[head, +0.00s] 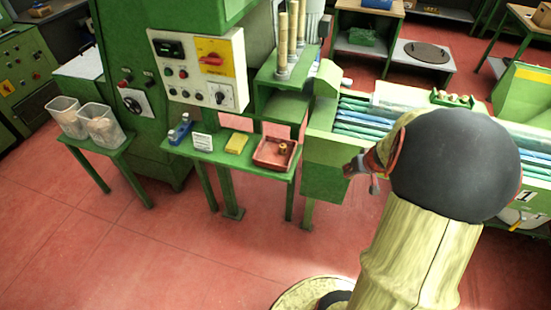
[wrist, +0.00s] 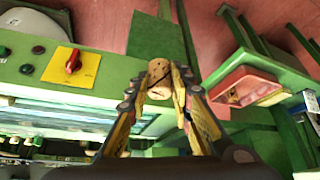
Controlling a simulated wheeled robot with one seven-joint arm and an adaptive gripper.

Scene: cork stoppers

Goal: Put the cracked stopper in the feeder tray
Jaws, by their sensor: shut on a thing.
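My gripper (wrist: 160,88) is shut on a cork stopper (wrist: 158,72) in the wrist view. The stopper is tan with dark marks on its side; I cannot tell surely whether one is a crack. In the head view my gripper (head: 358,170) is small and partly hidden behind my arm, in front of the green machine and right of the red tray. The red tray (head: 259,162) lies on a green side table with a cork piece (head: 282,148) in it. The red tray also shows in the wrist view (wrist: 262,74), apart from my gripper. Which container is the feeder tray is not clear.
A green holder with several stoppers (head: 452,98) sits on the machine by the blue rollers (head: 365,118). Two clear bins (head: 103,124) stand farther left. The red floor in front is open.

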